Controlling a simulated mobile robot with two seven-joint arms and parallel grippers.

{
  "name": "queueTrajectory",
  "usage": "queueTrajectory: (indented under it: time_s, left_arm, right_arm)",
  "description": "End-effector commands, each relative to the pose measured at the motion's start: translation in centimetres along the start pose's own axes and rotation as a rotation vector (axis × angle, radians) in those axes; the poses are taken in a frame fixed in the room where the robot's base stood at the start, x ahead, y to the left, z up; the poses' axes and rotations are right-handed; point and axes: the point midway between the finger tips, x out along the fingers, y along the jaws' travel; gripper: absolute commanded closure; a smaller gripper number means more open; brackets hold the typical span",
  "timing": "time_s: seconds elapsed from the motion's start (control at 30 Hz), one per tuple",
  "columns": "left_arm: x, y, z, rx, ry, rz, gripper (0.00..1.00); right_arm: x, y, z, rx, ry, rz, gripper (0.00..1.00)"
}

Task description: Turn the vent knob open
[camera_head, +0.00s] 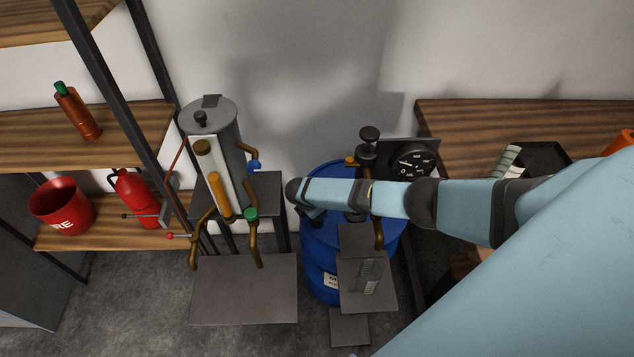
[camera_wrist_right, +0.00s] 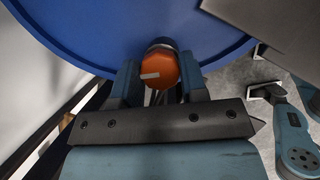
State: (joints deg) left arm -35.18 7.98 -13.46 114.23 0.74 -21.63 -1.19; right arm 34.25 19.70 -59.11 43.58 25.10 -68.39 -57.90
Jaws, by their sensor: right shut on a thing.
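The vent knob (camera_wrist_right: 163,68) is orange, with a pale bar mark on its face, and sits at the blue drum in the right wrist view. My right gripper (camera_wrist_right: 160,82) has one finger on each side of the knob and is shut on it. In the head view my right arm reaches across the blue drum (camera_head: 319,255), and the wrist hides most of the gripper (camera_head: 313,214). I cannot make out the held knob there.
A black gauge (camera_head: 412,163) stands behind the drum. A grey cylinder apparatus (camera_head: 210,118) with brass taps is left of it. Grey plates (camera_head: 243,290) stand in front. A shelf at left holds a red bucket (camera_head: 62,207) and a red extinguisher (camera_head: 136,197).

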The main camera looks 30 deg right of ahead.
Motion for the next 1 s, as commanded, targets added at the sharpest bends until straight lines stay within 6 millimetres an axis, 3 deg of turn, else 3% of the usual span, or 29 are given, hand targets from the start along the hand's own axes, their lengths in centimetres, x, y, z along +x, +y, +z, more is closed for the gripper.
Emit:
queueTrajectory:
  time_s: [1.0]
  left_arm:
    - [0.9, 0.0, 1.4, 0.000, 0.000, 0.000, 0.57]
  right_arm:
    - [0.1, 0.2, 0.1, 0.844, 0.001, -0.352, 0.84]
